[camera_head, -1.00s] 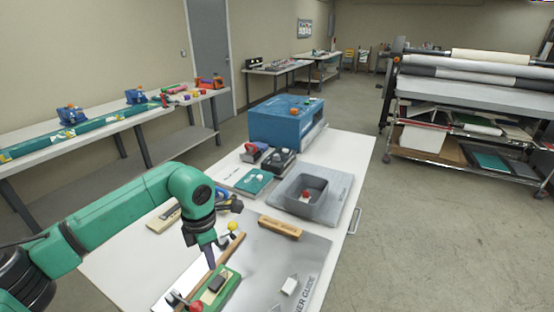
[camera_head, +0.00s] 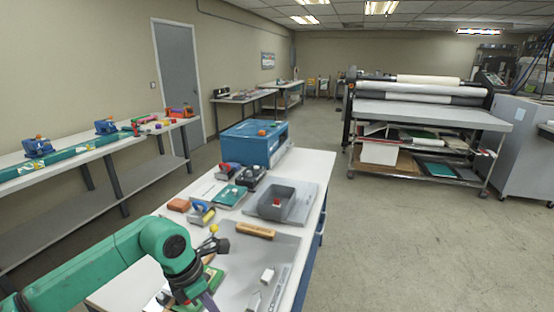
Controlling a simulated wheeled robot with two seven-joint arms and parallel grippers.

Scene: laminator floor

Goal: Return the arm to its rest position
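My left arm, green, comes in from the lower left and bends down over the front of the white table (camera_head: 313,170). No held object shows. My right arm and its gripper are not in view.
A laminator (camera_head: 430,113) stands beyond. Floor at right is clear.

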